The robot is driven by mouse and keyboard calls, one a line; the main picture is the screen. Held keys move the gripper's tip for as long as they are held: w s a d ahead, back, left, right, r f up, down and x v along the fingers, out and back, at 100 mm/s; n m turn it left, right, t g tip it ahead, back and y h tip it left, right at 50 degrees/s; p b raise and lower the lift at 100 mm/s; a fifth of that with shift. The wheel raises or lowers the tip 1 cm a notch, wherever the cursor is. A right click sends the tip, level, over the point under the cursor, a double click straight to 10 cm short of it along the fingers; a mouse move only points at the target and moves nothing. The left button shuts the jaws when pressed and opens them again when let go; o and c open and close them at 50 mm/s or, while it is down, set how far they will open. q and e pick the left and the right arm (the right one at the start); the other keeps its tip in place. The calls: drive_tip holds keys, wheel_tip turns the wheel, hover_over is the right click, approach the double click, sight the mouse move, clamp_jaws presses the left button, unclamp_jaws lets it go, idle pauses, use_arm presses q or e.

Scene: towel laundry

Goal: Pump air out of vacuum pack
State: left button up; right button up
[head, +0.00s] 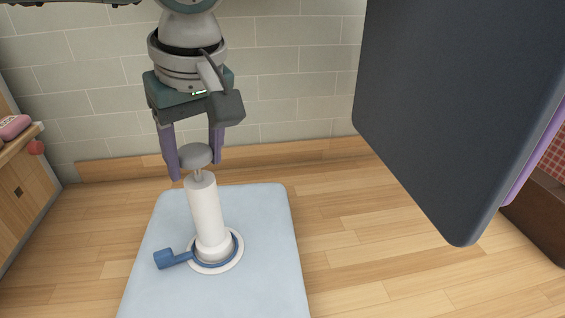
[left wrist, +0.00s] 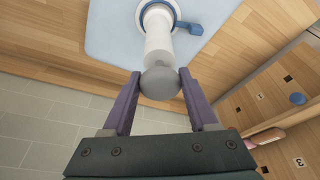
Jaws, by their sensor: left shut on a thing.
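A light blue vacuum pack (head: 265,225) lies flat on the wooden floor; part of it also shows in the left wrist view (left wrist: 110,30). A white pump (head: 206,212) stands upright on its round valve, which has a white and blue ring (head: 232,262) and a blue cap (head: 165,259) out to the left. The grey pump handle (head: 195,156) sits a little above the pump body on a short shaft. My left gripper (head: 196,168) comes down from above and is shut on the handle, one purple finger on each side. In the left wrist view the handle (left wrist: 160,83) is between the fingertips.
A large dark panel (head: 450,110) fills the right of the head view. A tiled wall with a wooden skirting stands behind. At the left is a wooden cabinet (head: 25,190) with a pink object (head: 14,126) on top. Floor right of the pack is clear.

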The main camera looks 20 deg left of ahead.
use_arm(q)
drive_tip(key=shift+r+p, duration=1.65)
drive_tip(key=shift+r, duration=0.85)
drive_tip(key=o, duration=1.1)
wheel_tip(320, 180, up, 7)
drive_tip(key=p, duration=0.4)
